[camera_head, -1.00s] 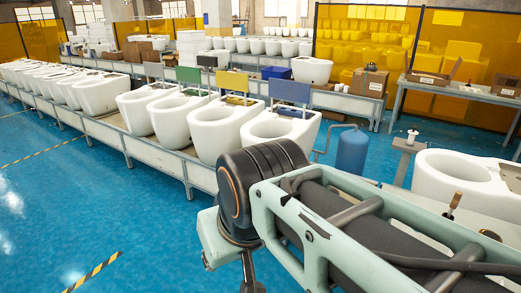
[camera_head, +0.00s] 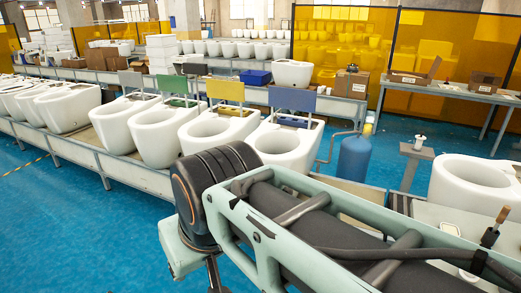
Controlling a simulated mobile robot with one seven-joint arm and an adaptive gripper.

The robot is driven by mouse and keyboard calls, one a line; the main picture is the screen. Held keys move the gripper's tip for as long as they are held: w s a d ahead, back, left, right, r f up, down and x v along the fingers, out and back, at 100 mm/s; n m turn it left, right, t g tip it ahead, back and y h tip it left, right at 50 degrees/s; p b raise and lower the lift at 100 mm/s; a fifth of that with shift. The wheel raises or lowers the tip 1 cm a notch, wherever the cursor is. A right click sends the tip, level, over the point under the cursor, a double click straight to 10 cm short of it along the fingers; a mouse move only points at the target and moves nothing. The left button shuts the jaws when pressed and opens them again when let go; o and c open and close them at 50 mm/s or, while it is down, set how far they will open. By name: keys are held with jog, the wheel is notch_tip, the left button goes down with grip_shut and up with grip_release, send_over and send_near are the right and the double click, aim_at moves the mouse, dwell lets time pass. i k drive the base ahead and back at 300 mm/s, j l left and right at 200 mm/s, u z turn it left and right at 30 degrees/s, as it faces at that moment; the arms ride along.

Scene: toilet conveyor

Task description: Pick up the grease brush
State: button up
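A brush-like tool with an upright wooden handle (camera_head: 501,215), which looks like the grease brush, stands at the right edge of the head view. Its lower part is dark (camera_head: 489,238), and its bristles cannot be made out. It is on or beside a pale work surface (camera_head: 440,217), in front of a white toilet bowl. My arm crosses the lower middle of the picture, left of and below the brush. My gripper is outside the view, so its state and any contents are hidden.
White toilet bowls (camera_head: 289,145) with coloured panels line a conveyor (camera_head: 140,174) at left. A blue tank (camera_head: 354,158) and a post (camera_head: 411,165) stand beyond my arm. A white bowl (camera_head: 473,184) is at right. Blue floor is clear at lower left.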

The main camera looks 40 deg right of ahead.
aim_at(504, 214)
jog(key=i+z, duration=0.45)
jog(key=z, duration=0.25)
jog(key=i+j+z, duration=0.1)
jog(key=i+z, duration=0.35)
jog(key=z, duration=0.3)
jog(key=i+z, duration=0.15)
jog(key=z, duration=0.25)
jog(key=i+z, duration=0.1)
jog(key=z, duration=0.3)
jog(key=i+z, duration=0.1)
jog(key=z, duration=0.3)
jog(key=i+j+z, duration=0.15)
jog(key=z, duration=0.25)
jog(key=i+j+z, duration=0.1)
jog(key=z, duration=0.3)
jog(key=i+j+z, duration=0.1)
jog(key=z, duration=0.4)
jog(key=i+j+z, duration=0.2)
jog(key=z, duration=0.3)
jog(key=i+j+z, duration=0.2)
jog(key=z, duration=0.25)
jog(key=j+z, duration=0.35)
jog(key=z, duration=0.15)
jog(key=i+j, duration=0.05)
